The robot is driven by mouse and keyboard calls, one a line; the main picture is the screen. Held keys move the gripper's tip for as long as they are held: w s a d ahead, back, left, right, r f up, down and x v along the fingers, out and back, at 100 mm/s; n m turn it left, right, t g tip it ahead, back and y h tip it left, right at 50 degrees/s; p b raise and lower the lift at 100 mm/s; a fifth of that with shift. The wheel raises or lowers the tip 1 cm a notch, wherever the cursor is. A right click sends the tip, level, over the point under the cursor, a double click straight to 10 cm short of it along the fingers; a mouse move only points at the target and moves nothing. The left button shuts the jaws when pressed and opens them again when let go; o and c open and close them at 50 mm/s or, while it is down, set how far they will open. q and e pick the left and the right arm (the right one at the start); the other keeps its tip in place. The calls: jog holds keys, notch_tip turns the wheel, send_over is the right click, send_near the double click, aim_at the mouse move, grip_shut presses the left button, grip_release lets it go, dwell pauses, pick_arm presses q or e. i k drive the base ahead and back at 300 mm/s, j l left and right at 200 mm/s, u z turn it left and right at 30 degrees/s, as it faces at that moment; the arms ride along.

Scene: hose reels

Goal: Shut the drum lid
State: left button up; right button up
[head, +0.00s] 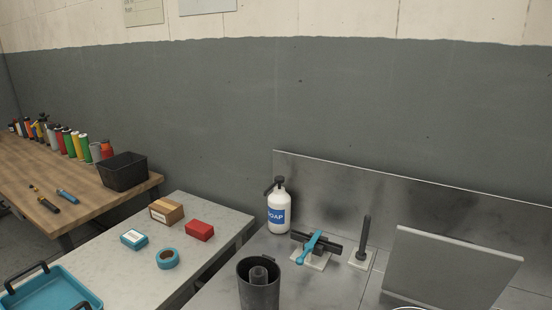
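A flat grey rectangular panel (455,268) stands raised and tilted slightly back on the metal worktop at the right. It looks like an open lid; its lower edge and what it is joined to are not clear. A light curved rim (408,308) just shows below it at the bottom edge, mostly cut off. A dark open cylinder (246,287) with a round core inside stands at bottom centre; I cannot tell whether it belongs to the lid. Neither of my grippers is in view.
A soap bottle (279,212), a blue-handled fixture (311,247) and an upright dark post (364,236) stand along the back of the worktop. A low metal splashback (400,190) runs behind. The left table holds boxes, a tape roll (167,259) and a blue tray (77,289).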

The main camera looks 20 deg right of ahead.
aim_at(443, 271)
jog(key=z, duration=1.65)
